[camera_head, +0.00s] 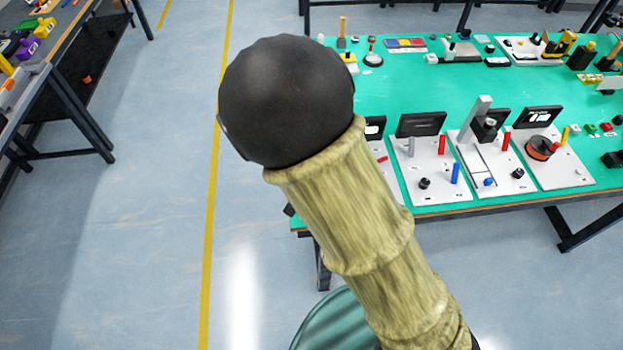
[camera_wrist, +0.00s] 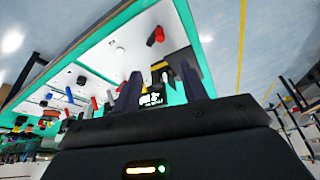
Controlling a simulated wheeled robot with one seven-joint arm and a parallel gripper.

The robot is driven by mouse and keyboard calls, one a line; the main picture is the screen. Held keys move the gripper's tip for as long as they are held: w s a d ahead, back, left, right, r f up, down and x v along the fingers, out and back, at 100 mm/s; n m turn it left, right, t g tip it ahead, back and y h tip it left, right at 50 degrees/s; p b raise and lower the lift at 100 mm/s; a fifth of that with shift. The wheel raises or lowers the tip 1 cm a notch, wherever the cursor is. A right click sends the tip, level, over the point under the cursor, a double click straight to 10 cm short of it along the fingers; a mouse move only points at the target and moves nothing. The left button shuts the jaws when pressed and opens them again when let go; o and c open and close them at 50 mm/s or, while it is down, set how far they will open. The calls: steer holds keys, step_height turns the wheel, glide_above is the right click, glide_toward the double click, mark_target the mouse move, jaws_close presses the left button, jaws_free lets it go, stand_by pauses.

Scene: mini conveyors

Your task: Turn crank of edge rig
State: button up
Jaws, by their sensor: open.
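Several white rigs with upright dark displays and coloured pegs stand along the front edge of the green table in the head view. One rig (camera_head: 382,157) at the left is mostly hidden behind my arm. I cannot tell which is the edge rig or which part is its crank. My gripper (camera_wrist: 160,88) shows in the wrist view, its two dark fingers apart and empty. Beyond the fingers are a dark display with white marks (camera_wrist: 151,99) and a tilted white plate (camera_wrist: 130,52) bearing a black and red peg (camera_wrist: 156,35). My gripper is hidden in the head view.
The green table (camera_head: 430,90) has more devices along its back and a bare strip in the middle. Another workbench (camera_head: 52,52) with coloured parts stands at the upper left. The floor between them is clear, with a yellow line (camera_head: 213,180).

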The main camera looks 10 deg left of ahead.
steer(key=shift+f, duration=0.1)
steer(key=d+f+m+g+y+b, duration=0.25)
steer(key=f+m+b, duration=0.2)
steer(key=f, duration=0.35)
steer(key=d+f+m+g+y+b, duration=0.1)
steer(key=d+f+m+g+b, duration=0.3)
steer(key=f, duration=0.4)
steer(key=w+d+m+y+b, duration=0.1)
steer(key=m+y, duration=0.1)
steer(key=w+d+r+m+y+b, duration=0.1)
steer(key=d+m+y+b, duration=0.1)
steer(key=w+d+m+y+b, duration=0.1)
steer(key=w+m+y, duration=0.1)
steer(key=m+y, duration=0.1)
steer(key=shift+w+d+r+b, duration=0.1)
steer(key=shift+d+r+b, duration=0.2)
steer(key=shift+d, duration=0.1)
steer(key=w+d+r+y, duration=0.1)
steer(key=w+d+r+m+t+y+b, duration=0.1)
steer(key=d, duration=0.1)
steer(key=d+r+m+t+y, duration=0.1)
steer(key=r, duration=0.1)
steer(key=shift+w+d+m+b, duration=0.25)
steer(key=shift+w+d+b, duration=0.15)
steer(key=x, duration=1.7)
steer(key=shift+w+a, duration=0.1)
steer(key=shift+a, duration=0.1)
